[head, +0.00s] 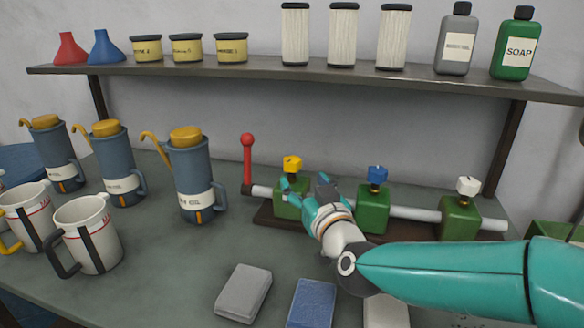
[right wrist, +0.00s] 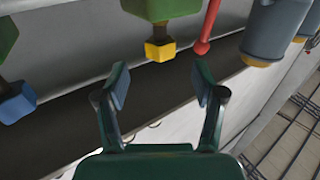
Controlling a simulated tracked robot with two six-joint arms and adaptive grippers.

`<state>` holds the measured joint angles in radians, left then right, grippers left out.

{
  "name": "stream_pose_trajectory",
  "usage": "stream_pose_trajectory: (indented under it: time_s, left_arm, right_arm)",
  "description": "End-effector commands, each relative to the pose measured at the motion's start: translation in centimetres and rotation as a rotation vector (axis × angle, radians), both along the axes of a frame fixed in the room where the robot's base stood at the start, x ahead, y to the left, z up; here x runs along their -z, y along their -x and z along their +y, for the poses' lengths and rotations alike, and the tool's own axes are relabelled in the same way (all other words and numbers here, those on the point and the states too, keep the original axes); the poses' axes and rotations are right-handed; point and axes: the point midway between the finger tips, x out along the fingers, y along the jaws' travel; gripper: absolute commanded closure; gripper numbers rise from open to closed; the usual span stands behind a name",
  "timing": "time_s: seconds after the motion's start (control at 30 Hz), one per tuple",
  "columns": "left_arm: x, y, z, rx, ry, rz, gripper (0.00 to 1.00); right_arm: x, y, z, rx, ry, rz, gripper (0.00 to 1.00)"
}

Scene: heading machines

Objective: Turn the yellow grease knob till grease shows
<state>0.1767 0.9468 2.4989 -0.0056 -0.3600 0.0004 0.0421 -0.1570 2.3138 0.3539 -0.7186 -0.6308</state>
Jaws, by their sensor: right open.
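The yellow knob (head: 292,163) sits on top of the leftmost green block (head: 287,208) of a row on a pipe. My right gripper (head: 302,187) is at that block, its fingers close beside the knob. In the right wrist view the yellow knob (right wrist: 160,50) lies beyond and between the two open fingertips (right wrist: 160,85), with a visible gap and no contact. No grease shows at the block in either view. Part of the block is hidden behind my gripper in the head view. My left gripper is not in view.
A blue knob (head: 377,174) and a white knob (head: 468,186) top the other blocks. A red-tipped lever (head: 247,145) stands just left. Oil cans (head: 192,180) and jugs (head: 88,235) stand left. A shelf (head: 300,71) spans the back. Grey (head: 243,292) and blue (head: 311,303) blocks lie in front.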

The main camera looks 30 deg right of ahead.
Motion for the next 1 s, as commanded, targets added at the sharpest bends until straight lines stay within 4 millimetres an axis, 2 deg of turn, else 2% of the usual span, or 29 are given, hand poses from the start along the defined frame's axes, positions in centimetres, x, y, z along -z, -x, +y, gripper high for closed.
stream_pose_trajectory:
  time_s: [0.03,0.2,0.4,0.8,0.83,1.0]
  left_arm:
    - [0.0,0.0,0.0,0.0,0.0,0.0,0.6]
    - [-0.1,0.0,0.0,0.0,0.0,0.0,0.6]
    - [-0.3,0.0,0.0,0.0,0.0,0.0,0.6]
    - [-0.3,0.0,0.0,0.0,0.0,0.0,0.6]
    - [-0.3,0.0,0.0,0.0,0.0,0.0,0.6]
    - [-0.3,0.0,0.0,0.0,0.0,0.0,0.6]
  right_arm:
    - [0.1,-1.2,-0.3,0.0,0.0,0.002,0.31]
    - [0.0,-4.4,-1.2,-0.001,0.0,0.001,0.31]
    - [0.0,-6.9,-1.8,-0.004,0.0,0.002,0.31]
    - [0.0,-7.7,-2.0,-0.005,0.0,0.0,0.31]
    - [0.0,-7.7,-2.0,-0.005,0.0,0.0,0.33]
    - [0.0,-7.7,-1.9,-0.006,0.0,0.0,0.61]
